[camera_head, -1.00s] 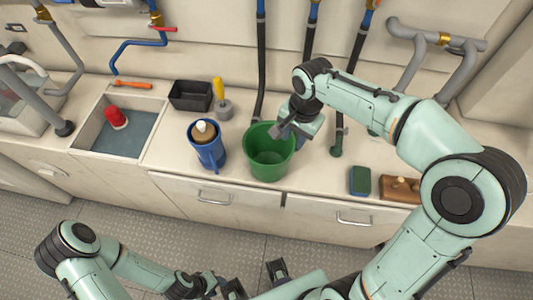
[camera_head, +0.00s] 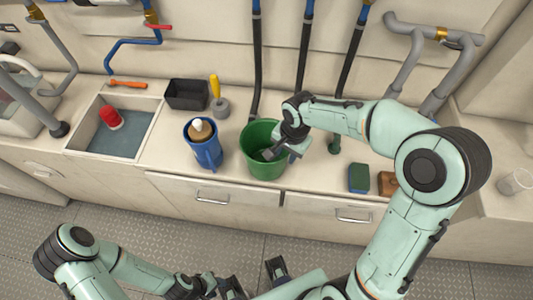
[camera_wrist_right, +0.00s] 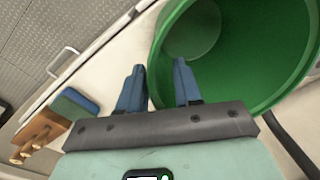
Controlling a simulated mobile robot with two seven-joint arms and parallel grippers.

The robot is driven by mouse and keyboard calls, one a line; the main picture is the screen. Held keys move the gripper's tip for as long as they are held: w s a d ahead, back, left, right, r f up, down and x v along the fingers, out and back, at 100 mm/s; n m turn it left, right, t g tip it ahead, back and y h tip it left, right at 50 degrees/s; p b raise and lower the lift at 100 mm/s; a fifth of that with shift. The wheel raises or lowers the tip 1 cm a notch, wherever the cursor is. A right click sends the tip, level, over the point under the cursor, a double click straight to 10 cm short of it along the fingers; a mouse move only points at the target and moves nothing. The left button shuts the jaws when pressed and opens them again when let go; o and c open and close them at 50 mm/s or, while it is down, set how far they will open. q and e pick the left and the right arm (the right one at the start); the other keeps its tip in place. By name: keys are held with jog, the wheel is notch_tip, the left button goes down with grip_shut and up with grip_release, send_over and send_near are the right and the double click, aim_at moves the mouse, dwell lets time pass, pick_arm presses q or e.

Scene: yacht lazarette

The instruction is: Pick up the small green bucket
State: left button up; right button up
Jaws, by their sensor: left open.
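The green bucket (camera_head: 258,168) stands upright on the counter, its open mouth facing up, to the right of the blue bucket. My right gripper (camera_head: 270,154) is at the green bucket's right rim. In the right wrist view its fingers (camera_wrist_right: 158,85) are apart, one over the inside of the green bucket (camera_wrist_right: 235,75) and one just outside its rim. The wall does not look gripped there. My left gripper (camera_head: 256,282) is open and empty in front of the counter, low in the head view.
The blue bucket (camera_head: 207,153) stands close on the left, with a yellow-handled tool (camera_head: 216,95) behind it. A black tray (camera_head: 187,94) and a sink (camera_head: 118,145) lie further left. Hoses hang behind.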

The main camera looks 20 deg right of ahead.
grip_shut()
dwell(1.3)
